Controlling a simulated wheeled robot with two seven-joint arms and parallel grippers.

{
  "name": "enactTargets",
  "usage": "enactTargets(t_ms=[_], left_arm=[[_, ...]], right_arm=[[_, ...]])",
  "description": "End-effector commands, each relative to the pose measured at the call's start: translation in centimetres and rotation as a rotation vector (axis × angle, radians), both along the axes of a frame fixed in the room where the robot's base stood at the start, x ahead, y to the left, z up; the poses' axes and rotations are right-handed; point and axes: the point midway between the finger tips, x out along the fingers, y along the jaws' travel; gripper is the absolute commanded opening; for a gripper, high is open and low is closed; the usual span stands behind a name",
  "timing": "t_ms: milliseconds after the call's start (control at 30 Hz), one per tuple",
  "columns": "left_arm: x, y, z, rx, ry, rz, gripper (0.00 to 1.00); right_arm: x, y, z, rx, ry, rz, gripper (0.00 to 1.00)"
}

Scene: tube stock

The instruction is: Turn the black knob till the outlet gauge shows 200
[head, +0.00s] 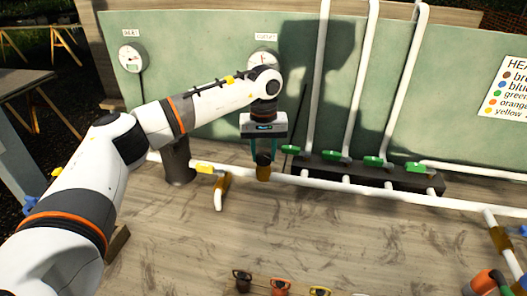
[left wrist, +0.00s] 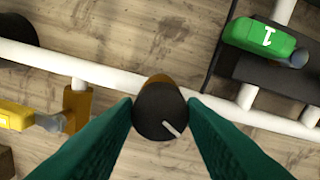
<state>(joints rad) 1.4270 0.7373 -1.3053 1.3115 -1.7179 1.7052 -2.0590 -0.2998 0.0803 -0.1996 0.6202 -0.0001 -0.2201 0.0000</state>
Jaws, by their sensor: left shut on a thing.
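The black knob (left wrist: 158,112) sits on a brass-coloured fitting on the white pipe, with a white pointer mark toward the lower right in the left wrist view. In the head view the knob (head: 263,158) is below my left gripper (head: 264,152). The left gripper's green fingers (left wrist: 160,115) are shut on the knob's two sides. The outlet gauge (head: 263,58) is on the green back panel, partly hidden by my left arm; its reading is too small to tell. My right gripper is not seen.
Another gauge (head: 132,58) is at the panel's left. Green-handled valves (head: 331,155) line a dark manifold right of the knob. A yellow-handled valve (head: 210,168) is left of it. Coloured caps (head: 280,286) stand at the front. The middle of the bench (head: 330,240) is clear.

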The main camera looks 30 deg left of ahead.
Motion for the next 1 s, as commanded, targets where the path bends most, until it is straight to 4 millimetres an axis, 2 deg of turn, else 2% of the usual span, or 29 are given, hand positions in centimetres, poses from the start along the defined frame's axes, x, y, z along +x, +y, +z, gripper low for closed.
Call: enactTargets(t_ms=[500, 533, 633, 1000], left_arm=[[0.05, -0.03, 0.16, -0.002, -0.003, -0.017, 0.14], [0.05, -0.03, 0.16, -0.002, -0.003, -0.017, 0.42], [0.04, -0.02, 0.13, -0.001, -0.002, -0.017, 0.58], [0.04, -0.01, 0.52, 0.0, -0.001, -0.016, 0.59]], right_arm=[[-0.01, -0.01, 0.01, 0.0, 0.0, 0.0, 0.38], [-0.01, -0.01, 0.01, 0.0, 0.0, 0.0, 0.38], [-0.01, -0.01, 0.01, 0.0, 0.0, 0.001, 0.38], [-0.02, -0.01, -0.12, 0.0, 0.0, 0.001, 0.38]])
